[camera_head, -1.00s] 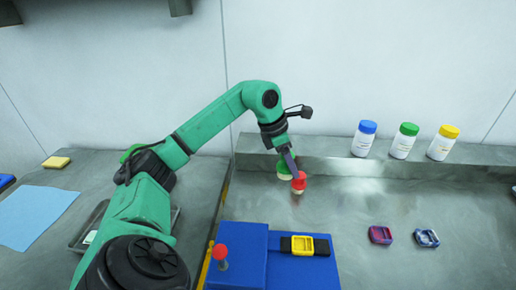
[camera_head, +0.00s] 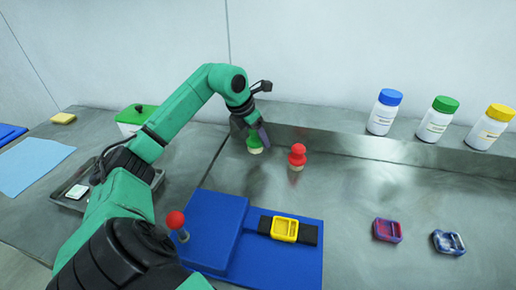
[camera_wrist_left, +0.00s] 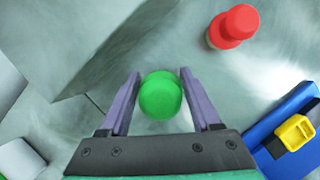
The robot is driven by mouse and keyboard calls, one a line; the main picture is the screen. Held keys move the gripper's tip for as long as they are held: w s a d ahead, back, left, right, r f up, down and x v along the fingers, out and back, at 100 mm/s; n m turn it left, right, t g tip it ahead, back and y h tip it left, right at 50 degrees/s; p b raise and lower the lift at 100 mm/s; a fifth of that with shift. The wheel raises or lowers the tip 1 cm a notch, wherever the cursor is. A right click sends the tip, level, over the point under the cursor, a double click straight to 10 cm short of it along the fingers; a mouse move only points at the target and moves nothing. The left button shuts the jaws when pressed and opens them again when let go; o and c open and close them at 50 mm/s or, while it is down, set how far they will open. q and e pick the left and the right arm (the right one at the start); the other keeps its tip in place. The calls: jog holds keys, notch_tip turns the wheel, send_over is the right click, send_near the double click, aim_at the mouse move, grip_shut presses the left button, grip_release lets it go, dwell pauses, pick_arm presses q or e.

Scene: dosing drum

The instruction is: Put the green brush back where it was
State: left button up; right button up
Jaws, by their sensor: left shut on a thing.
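The green brush (camera_head: 254,142), a green knob with pale bristles below, is in my left gripper (camera_head: 260,138) at the back of the counter, left of the red brush. In the left wrist view the round green top (camera_wrist_left: 160,96) sits between the two purple fingers (camera_wrist_left: 160,88), which are shut on it. The brush looks upright; whether its bristles touch the counter I cannot tell. The red brush (camera_head: 297,155) stands upright on the counter, apart from the gripper; it also shows in the left wrist view (camera_wrist_left: 232,27). My right gripper is not in view.
A raised metal ledge (camera_head: 340,143) runs behind, with blue-, green- and yellow-capped bottles (camera_head: 434,122). In front lie a blue block (camera_head: 215,225) with a yellow-framed piece (camera_head: 285,229), and a red-topped pin (camera_head: 176,221). Two small dishes (camera_head: 387,230) lie right. The counter between is clear.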

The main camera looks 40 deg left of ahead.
aim_at(258, 147)
pick_arm(q)
notch_tip(258, 147, down, 4)
jog(key=shift+s+r, duration=0.1)
jog(key=shift+s, duration=0.05)
jog(key=o, duration=0.8)
jog(key=shift+f, duration=0.25)
jog(key=o, duration=0.4)
